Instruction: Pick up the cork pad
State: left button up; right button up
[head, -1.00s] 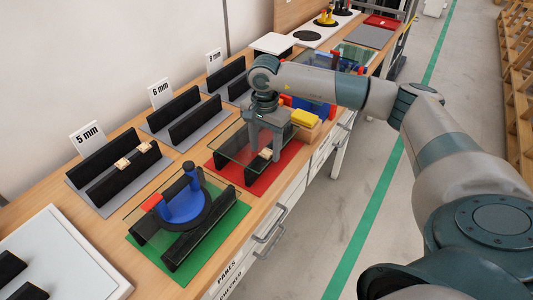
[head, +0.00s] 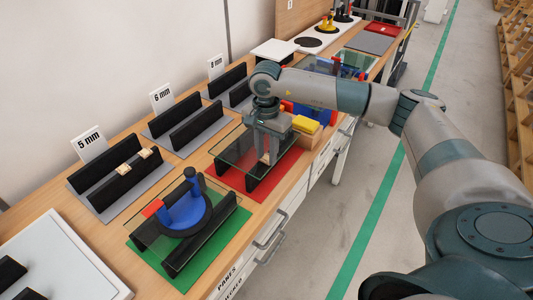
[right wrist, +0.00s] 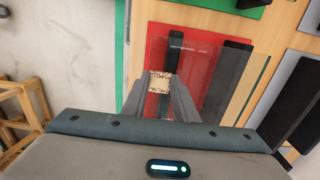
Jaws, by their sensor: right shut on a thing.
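A small pale, speckled cork pad (right wrist: 160,82) sits between the fingertips of my right gripper (right wrist: 159,91) in the right wrist view. The gripper is shut on it. In the head view, my right gripper (head: 267,157) points down at the near edge of a clear glass pane (head: 232,147), and the pad shows only as a small pale patch. I cannot tell whether the pad touches the glass. The pane lies on black rails over a red mat (head: 231,181). My left gripper is not in view.
Nearer, another pane with a blue suction lifter (head: 187,210) lies on rails over a green mat (head: 139,255). Black racks stand along the wall; the 5 mm rack (head: 93,180) holds pale pads on its edge. A yellow block (head: 306,124) stands just right of the gripper.

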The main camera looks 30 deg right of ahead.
aim_at(266, 159)
jog(key=shift+r+b, duration=0.35)
jog(key=shift+r, duration=0.05)
notch_tip(266, 159, up, 2)
jog(key=shift+w+r+b, duration=0.1)
jog(key=shift+r+b, duration=0.15)
jog(key=shift+b, duration=0.65)
jog(key=s+d+r+b, duration=0.4)
jog(key=s+d+r, duration=0.3)
jog(key=d, duration=0.1)
jog(key=shift+s+d+r+b, duration=0.25)
jog(key=shift+s+d+b, duration=0.1)
jog(key=shift+s+d, duration=0.05)
jog(key=shift+r, duration=0.2)
jog(key=shift+r+p, duration=1.2)
jog(key=shift+r, duration=0.55)
jog(key=shift+a, duration=0.1)
